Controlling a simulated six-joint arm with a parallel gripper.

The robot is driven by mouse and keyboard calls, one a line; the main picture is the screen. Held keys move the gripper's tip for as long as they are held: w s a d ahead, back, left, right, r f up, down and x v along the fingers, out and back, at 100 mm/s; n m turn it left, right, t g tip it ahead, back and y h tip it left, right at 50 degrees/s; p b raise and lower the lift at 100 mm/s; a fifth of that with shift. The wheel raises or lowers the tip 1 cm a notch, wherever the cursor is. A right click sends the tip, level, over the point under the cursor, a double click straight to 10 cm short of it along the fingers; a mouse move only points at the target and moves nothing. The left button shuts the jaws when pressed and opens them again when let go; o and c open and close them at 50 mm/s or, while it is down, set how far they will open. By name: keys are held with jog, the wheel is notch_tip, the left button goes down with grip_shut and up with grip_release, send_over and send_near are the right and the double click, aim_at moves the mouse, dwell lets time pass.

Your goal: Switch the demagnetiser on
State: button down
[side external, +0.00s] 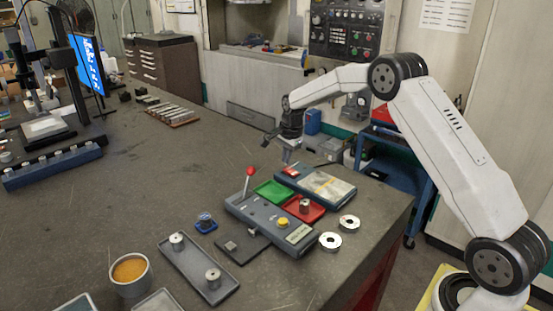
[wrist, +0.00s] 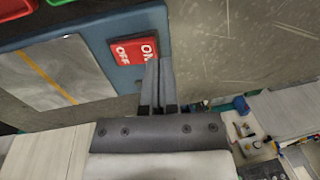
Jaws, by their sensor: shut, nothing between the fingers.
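The demagnetiser (side external: 327,187) is a blue-grey box with a pale top plate, near the right edge of the bench. In the wrist view its plate (wrist: 58,75) has a yellow line across it. Its red rocker switch (side external: 290,171) is at the far-left end; in the wrist view the switch (wrist: 127,52) reads ON and OFF. My gripper (side external: 287,158) is shut and empty, pointing down just above that end. In the wrist view the fingertips (wrist: 158,63) overlap the ON edge of the switch. I cannot tell whether they touch it or which way the rocker is tilted.
A grey box with an upright red-knobbed lever (side external: 250,172) stands just left, beside a green tray (side external: 273,192) and a red tray (side external: 304,208). Two metal rings (side external: 349,222) lie near the bench edge. The bench beyond the gripper is clear.

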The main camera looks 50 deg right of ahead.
jog(key=shift+f, duration=0.95)
dwell(0.8)
jog(key=shift+r, duration=3.55)
jog(key=shift+a, duration=0.1)
jog(key=shift+s+a+n, duration=0.45)
jog(key=shift+a+n, duration=0.05)
jog(key=s+a+f+n, duration=0.1)
jog(key=s+a+n, duration=0.4)
jog(key=s, duration=0.4)
jog(key=s+a+f+n, duration=0.2)
jog(key=s+a+n, duration=0.3)
jog(key=s, duration=0.4)
jog(key=s+a+f+n, duration=0.1)
jog(key=s+a+n, duration=0.4)
jog(key=s, duration=0.5)
jog(key=shift+a+f+n+t, duration=0.15)
jog(key=shift+f+n+t, duration=0.2)
jog(key=shift+n, duration=0.65)
